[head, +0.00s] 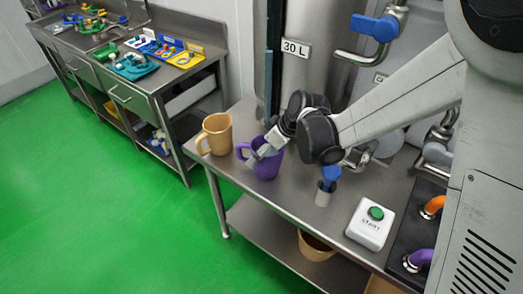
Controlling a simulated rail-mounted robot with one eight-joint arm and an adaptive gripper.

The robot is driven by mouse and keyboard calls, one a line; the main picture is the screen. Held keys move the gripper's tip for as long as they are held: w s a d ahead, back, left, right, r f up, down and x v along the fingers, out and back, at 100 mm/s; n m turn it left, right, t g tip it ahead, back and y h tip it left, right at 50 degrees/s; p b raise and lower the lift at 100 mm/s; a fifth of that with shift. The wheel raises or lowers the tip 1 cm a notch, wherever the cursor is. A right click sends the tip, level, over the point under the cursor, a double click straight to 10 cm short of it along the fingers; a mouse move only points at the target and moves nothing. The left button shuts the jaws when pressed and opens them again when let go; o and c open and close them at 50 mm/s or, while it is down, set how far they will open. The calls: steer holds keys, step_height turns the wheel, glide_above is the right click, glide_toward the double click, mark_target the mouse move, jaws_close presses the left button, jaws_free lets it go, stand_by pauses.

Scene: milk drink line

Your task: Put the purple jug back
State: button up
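The purple jug (267,171) stands upright on the steel table, with its handle on the left side. My gripper (262,153) reaches in from the right, and its fingers overlap the jug's rim and upper front. The arm end hides part of the jug's top. The fingertips are small against the jug, so I cannot tell whether they are closed on it or only beside it.
A tan jug (215,135) stands just left of the purple jug. On the steel table (291,199) are a white start-button box (370,224) and a blue-topped fitting (327,186). A steel tank (318,70) rises behind. A tan container (314,247) sits on the lower shelf.

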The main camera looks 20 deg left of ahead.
steer(key=v, duration=1)
steer(key=s+d+r+m+t+h, duration=0.1)
steer(key=s+d+r+m+t, duration=0.2)
steer(key=d, duration=0.5)
steer(key=s+d+r+m+h, duration=0.1)
steer(key=s+d+r+m, duration=0.25)
steer(key=d+r, duration=0.35)
steer(key=s+d+m+t+h, duration=0.2)
steer(key=s+d+m, duration=0.6)
steer(key=d, duration=0.7)
steer(key=s+h, duration=0.1)
steer(key=s, duration=0.1)
steer(key=shift+s+h, duration=0.25)
steer(key=shift+h, duration=0.15)
steer(key=shift+r, duration=0.15)
step_height(320, 180, down, 3)
steer(key=b, duration=0.3)
